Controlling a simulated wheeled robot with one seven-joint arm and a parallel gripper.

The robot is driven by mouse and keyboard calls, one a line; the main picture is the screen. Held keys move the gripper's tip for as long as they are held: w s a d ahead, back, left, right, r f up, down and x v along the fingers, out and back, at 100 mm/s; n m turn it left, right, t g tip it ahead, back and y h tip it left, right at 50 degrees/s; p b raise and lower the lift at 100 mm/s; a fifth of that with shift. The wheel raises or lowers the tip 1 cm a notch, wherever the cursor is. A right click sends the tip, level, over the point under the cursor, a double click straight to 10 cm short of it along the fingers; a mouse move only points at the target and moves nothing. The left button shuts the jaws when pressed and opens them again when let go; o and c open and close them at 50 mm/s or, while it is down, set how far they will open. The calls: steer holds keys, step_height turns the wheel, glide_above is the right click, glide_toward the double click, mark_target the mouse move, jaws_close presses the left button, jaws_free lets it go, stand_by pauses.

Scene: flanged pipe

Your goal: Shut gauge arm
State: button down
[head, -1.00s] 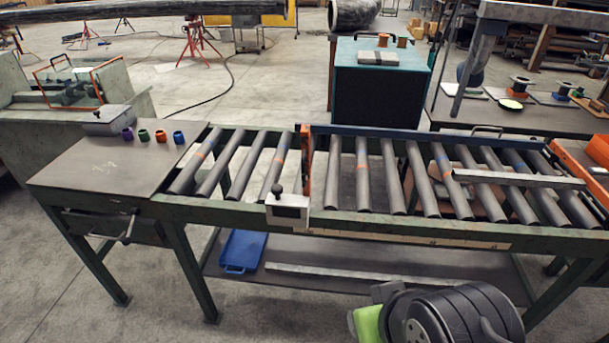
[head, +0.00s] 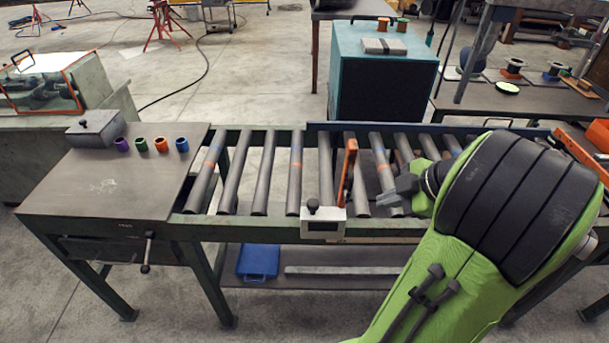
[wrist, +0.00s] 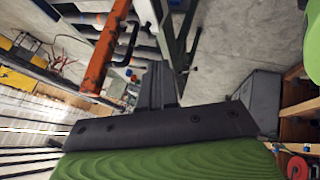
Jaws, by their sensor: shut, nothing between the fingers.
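The gauge arm is an orange bar (head: 347,172) near the middle of the roller conveyor. In the head view it rises from the front rail and leans slightly right. It stands behind and right of a small white box with a black knob (head: 323,222) on that rail. My gripper (head: 384,200) is just right of the bar, over the rollers, with its fingers shut and empty. A small gap seems to separate them. In the wrist view the orange bar (wrist: 108,45) passes left of my shut fingers (wrist: 160,85).
A blue rail (head: 420,128) runs along the conveyor's back. The grey side table (head: 105,185) at left holds a grey box (head: 95,128) and several coloured rings. A crank handle (head: 148,252) juts below it. A teal cabinet (head: 380,80) stands behind.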

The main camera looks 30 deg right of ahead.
steer(key=w+f, duration=0.7)
steer(key=w, duration=0.1)
steer(key=shift+w+d, duration=0.2)
steer(key=shift+w, duration=0.05)
steer(key=shift+r, duration=0.1)
